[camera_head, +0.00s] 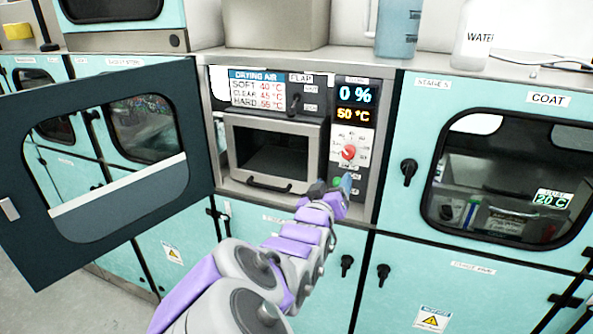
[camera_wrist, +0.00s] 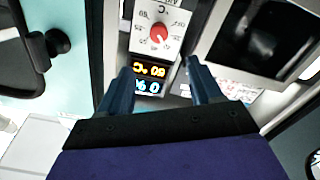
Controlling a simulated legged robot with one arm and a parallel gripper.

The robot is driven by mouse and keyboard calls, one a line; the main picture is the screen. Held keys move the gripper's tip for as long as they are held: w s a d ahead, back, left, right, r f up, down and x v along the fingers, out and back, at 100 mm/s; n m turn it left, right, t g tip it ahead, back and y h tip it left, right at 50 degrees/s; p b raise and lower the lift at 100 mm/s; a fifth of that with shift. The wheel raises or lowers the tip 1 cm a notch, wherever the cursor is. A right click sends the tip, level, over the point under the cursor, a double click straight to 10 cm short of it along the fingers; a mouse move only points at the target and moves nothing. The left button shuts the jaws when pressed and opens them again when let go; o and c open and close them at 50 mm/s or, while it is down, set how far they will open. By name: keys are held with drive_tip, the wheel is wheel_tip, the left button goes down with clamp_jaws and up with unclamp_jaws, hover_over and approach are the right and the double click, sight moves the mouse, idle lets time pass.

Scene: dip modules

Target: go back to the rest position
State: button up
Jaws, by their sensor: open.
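My gripper (camera_head: 333,188) is in front of the control panel of the drying-air module, near its green button (camera_head: 338,181). In the wrist view my gripper (camera_wrist: 155,80) has its two dark fingers apart with nothing between them. Beyond the fingers are the red knob (camera_wrist: 159,33) and the lit displays (camera_wrist: 148,77). The knob (camera_head: 348,152) also shows in the head view, under displays reading 0 % and 50 °C (camera_head: 356,104). My purple and grey arm reaches up from the bottom of the head view. I cannot tell whether a fingertip touches the panel.
The dark module door (camera_head: 112,95) stands wide open at the left. The drying chamber (camera_head: 272,150) is left of my gripper, with a handle below it. The COAT module (camera_head: 490,180) with a black knob is at the right. Bottles (camera_head: 475,35) stand on top.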

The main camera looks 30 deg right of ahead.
drive_tip(key=s+a+f+n+g+y, duration=0.1)
drive_tip(key=s+a+f+g+y, duration=0.1)
drive_tip(key=s+a+f+y, duration=0.25)
drive_tip(key=s+a+f+g+y, duration=0.25)
drive_tip(key=a+f, duration=0.25)
drive_tip(key=a, duration=0.3)
drive_tip(key=s+a+f+n+g+y, duration=0.1)
drive_tip(key=s+a+f+y, duration=0.1)
drive_tip(key=a+f+y, duration=0.4)
drive_tip(key=s+a+n+g, duration=0.1)
drive_tip(key=s+a+g, duration=0.2)
drive_tip(key=s, duration=0.8)
drive_tip(key=s+a+r+n+g, duration=0.1)
drive_tip(key=s+g, duration=0.4)
drive_tip(key=s, duration=0.7)
drive_tip(key=shift+a+r+n+y, duration=0.2)
drive_tip(key=shift+a+n+y, duration=0.15)
drive_tip(key=shift+a, duration=0.55)
drive_tip(key=shift+d, duration=0.3)
drive_tip(key=shift+a, duration=0.15)
idle(1.7)
